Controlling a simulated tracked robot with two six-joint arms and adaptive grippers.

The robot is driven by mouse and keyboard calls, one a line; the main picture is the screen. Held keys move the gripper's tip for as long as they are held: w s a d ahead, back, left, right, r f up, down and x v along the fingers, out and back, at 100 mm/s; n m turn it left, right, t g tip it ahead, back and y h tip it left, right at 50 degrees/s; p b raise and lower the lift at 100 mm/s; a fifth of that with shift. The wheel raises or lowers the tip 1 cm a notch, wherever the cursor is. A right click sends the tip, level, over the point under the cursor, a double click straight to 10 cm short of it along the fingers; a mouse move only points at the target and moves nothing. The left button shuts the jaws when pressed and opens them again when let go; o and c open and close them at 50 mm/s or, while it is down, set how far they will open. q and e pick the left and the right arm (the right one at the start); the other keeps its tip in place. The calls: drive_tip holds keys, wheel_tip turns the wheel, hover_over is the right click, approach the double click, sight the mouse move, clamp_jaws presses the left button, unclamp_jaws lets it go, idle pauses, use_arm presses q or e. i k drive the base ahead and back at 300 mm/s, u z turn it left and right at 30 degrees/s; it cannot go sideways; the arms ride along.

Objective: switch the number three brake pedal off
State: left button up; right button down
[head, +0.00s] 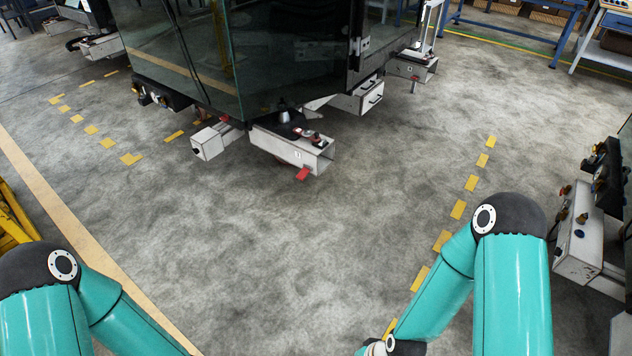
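A cab trolley with dark glass walls (190,60) stands at the top centre. At its near corner is a white box unit (310,158) with a dark top and a small mark on its side that I cannot read clearly. A red pedal (302,174) sticks out low from this unit. Which number the pedal bears cannot be told. Other white corner units show at the left (208,143) and the far right (411,68) of the trolley. My teal arms enter from the bottom left and bottom right. Both grippers are out of view, below the picture.
Open grey concrete floor (250,240) lies between my arms and the trolley. Dashed yellow lines (458,209) mark the floor. Another trolley's white unit (590,235) stands at the right. A yellow frame (12,222) is at the left edge. Blue benches (520,20) stand at the back right.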

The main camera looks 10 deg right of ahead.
sight(303, 172)
drive_tip(key=k, duration=0.3)
drive_tip(key=z, duration=0.55)
drive_tip(key=i, duration=1.35)
drive_tip(key=u, duration=1.1)
drive_tip(key=i, duration=1.45)
drive_tip(key=z, duration=0.3)
